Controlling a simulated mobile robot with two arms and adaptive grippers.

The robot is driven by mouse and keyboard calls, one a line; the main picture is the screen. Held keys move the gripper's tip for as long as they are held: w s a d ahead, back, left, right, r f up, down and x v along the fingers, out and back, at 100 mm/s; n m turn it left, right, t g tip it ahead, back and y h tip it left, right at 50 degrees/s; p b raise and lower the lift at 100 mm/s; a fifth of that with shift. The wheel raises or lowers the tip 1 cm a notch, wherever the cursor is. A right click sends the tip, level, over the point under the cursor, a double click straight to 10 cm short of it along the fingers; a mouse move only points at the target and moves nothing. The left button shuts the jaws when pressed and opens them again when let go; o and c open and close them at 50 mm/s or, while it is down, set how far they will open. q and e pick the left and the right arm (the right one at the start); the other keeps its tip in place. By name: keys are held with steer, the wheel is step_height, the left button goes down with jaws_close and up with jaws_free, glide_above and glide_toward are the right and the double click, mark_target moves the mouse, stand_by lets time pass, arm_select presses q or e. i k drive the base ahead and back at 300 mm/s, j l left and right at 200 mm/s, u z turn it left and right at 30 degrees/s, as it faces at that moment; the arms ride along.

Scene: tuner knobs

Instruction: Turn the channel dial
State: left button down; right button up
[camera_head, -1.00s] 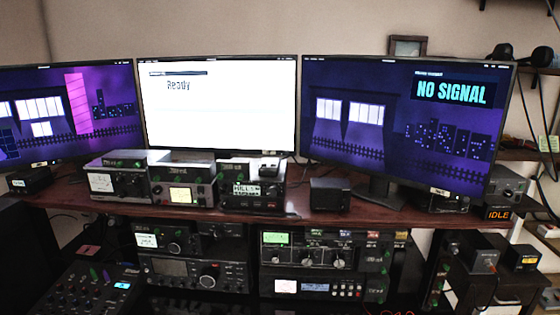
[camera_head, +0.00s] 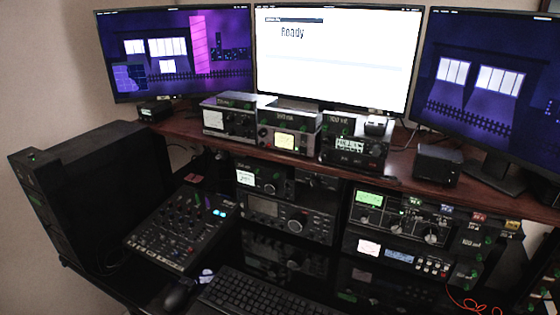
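Several radio units with dials show in the head view; I cannot tell from their small labels which knob is the channel dial. A radio in the lower left rack (camera_head: 265,209) has a large round knob (camera_head: 294,225). The unit to its right (camera_head: 410,201) has a green display (camera_head: 370,198) and round knobs, one of them a pale-faced knob (camera_head: 430,237). On the shelf above stand a left radio (camera_head: 228,119), a middle radio (camera_head: 288,127) and a right radio (camera_head: 352,143). Neither of my grippers is in view.
Three monitors stand at the back; the middle one (camera_head: 338,60) reads "Ready". A mixer (camera_head: 178,230) with many knobs, a keyboard (camera_head: 262,295) and a mouse (camera_head: 179,294) lie on the lower desk. A black box (camera_head: 438,165) sits on the wooden shelf. A black cabinet (camera_head: 85,190) stands at left.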

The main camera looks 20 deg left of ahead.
mark_target(271, 187)
steer(key=u, duration=0.7)
steer(key=l+u, duration=0.1)
steer(key=l, duration=0.35)
